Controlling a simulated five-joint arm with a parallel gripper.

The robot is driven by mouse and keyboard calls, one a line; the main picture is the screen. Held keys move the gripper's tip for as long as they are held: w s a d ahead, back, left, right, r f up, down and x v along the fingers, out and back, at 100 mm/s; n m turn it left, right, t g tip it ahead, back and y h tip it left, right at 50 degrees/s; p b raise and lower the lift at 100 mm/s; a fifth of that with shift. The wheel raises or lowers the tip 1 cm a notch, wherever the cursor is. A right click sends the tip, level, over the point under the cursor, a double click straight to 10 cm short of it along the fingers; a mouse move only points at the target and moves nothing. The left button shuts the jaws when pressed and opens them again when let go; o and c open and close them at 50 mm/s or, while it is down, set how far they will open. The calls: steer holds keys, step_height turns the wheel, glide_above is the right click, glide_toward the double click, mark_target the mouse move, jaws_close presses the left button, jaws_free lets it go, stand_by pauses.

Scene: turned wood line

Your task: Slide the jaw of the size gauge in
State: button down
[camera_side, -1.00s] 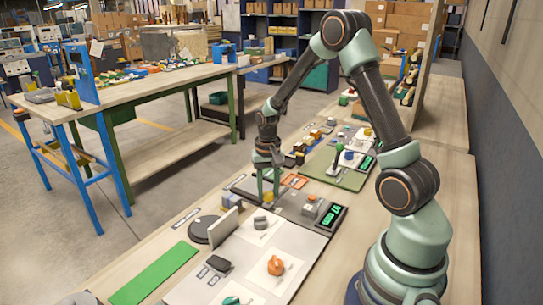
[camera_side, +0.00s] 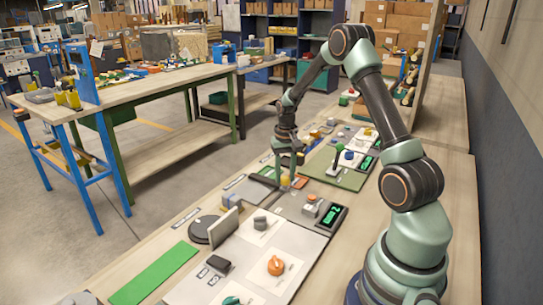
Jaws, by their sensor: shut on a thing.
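The size gauge (camera_side: 295,208) appears to be the flat grey plate on the bench, with a lit green display (camera_side: 331,215) at its right end. A small grey block (camera_side: 310,206) sits beside the display. My gripper (camera_side: 290,181) points down just behind the plate's far edge. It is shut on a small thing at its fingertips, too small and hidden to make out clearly. A spot of yellow (camera_side: 285,181) shows at the fingertips. I cannot tell which part is the gauge's jaw.
In front lie a white board with a grey knob (camera_side: 260,222) and an orange knob (camera_side: 276,265), an upright plate (camera_side: 224,227), a dark disc (camera_side: 203,229) and a green strip (camera_side: 155,274). Behind stands a green board (camera_side: 335,178) with several small parts.

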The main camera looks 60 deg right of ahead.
steer(key=c, duration=0.6)
jaws_free()
steer(key=shift+d+r, duration=0.1)
steer(key=shift+d, duration=0.3)
steer(key=shift+c, duration=0.2)
steer(key=shift+o, duration=0.9)
steer(key=shift+a, duration=0.1)
step_height(320, 180, up, 12)
steer(key=shift+a, duration=0.1)
steer(key=s+a+r+n+t, duration=0.1)
steer(key=a+r+n, duration=0.1)
steer(key=a+r, duration=0.3)
steer(key=s+a+r+n+t, duration=0.1)
steer(key=a+r+n, duration=0.15)
steer(key=a, duration=0.55)
steer(key=s+a+n+t, duration=0.3)
steer(key=s+a, duration=0.4)
steer(key=a, duration=0.5)
steer(key=shift+s+r+n+t, duration=0.3)
steer(key=shift+s+r+n, duration=0.1)
steer(key=shift+n, duration=0.25)
